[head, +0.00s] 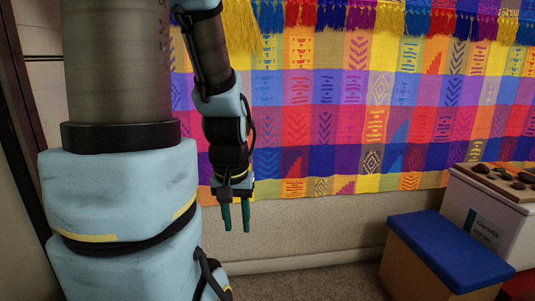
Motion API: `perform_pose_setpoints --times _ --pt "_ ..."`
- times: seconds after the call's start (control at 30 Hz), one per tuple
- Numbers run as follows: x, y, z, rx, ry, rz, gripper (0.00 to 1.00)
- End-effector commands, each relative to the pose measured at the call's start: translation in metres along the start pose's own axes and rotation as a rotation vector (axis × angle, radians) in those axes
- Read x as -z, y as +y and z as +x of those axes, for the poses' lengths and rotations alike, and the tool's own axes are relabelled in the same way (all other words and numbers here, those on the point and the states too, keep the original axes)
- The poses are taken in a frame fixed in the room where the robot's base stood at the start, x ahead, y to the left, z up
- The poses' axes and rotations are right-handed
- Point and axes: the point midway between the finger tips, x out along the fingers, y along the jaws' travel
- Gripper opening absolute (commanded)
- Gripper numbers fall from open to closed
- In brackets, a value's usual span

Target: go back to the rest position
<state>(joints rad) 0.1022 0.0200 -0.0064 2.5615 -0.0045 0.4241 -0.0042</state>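My gripper (236,217) hangs pointing down in the middle left of the head view, with its two teal fingers apart and a narrow gap between them. Nothing shows between the fingers. It is in the air in front of the lower edge of the colourful wall cloth (380,110) and the bare wall below it. It is well to the left of the crates and touches nothing that I can see.
A tan crate with a blue lid (450,250) stands on the floor at lower right. Behind it is a white crate (478,215) with dark stones (497,178) on its top. Grey carpet (320,283) between my arm and the crates is clear. A dark frame stands at far left.

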Motion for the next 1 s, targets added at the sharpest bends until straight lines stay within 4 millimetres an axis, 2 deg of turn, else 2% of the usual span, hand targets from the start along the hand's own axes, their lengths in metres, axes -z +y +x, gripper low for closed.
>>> perform_pose_setpoints --times 0.03,0.17,0.8,1.0 --pt "0.004 0.000 -0.024 0.000 0.001 0.000 0.36" --pt "0.009 0.000 -0.059 0.000 0.002 0.000 0.36" --pt "0.036 0.001 -0.257 0.000 0.003 -0.001 0.36" --pt "0.043 0.001 -0.308 0.000 0.003 -0.001 0.36"
